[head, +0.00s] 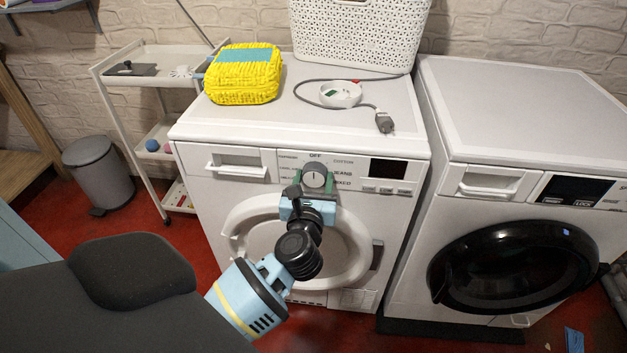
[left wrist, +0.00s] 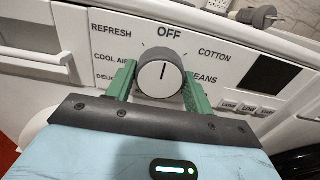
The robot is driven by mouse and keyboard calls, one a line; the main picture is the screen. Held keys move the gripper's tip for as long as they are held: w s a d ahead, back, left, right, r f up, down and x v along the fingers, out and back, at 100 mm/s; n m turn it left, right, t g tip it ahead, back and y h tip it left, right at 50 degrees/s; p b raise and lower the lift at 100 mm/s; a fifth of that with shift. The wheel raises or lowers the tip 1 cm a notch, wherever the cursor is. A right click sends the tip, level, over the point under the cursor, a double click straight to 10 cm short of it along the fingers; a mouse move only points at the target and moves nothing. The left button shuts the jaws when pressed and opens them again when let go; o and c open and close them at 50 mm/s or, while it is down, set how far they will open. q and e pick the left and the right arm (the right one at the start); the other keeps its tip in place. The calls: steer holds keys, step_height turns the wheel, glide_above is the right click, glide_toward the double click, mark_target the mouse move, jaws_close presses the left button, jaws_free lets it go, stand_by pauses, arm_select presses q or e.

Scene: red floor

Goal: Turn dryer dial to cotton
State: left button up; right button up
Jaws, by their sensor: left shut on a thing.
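The dryer dial (head: 315,173) is a round grey-and-white knob on the control panel of the left white machine (head: 300,125). In the left wrist view the dial (left wrist: 161,76) has a dark pointer line standing nearly upright, toward OFF. The COTTON label (left wrist: 214,54) is printed up and right of the dial. My left gripper (head: 315,182) is at the panel, its green fingers on either side of the dial, shut on it. The fingers hide parts of the nearby labels. My right gripper is not in view.
A second machine (head: 515,110) is to the right. A trolley (head: 150,55) and grey bin (head: 98,172) are left.

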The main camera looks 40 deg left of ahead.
arm_select(q)
steer(key=shift+r+m+p, duration=0.2)
steer(key=shift+m+p, duration=0.9)
steer(key=shift+p, duration=0.3)
steer(key=shift+m+p, duration=1.2)
steer(key=shift+p, duration=0.05)
steer(key=m+p, duration=0.2)
steer(key=m, duration=0.1)
steer(key=shift+p, duration=0.3)
steer(key=shift+f+m+p, duration=0.15)
steer(key=shift+m+p, duration=0.15)
steer(key=shift+m, duration=0.3)
steer(key=o, duration=0.9)
steer(key=shift+o, duration=0.4)
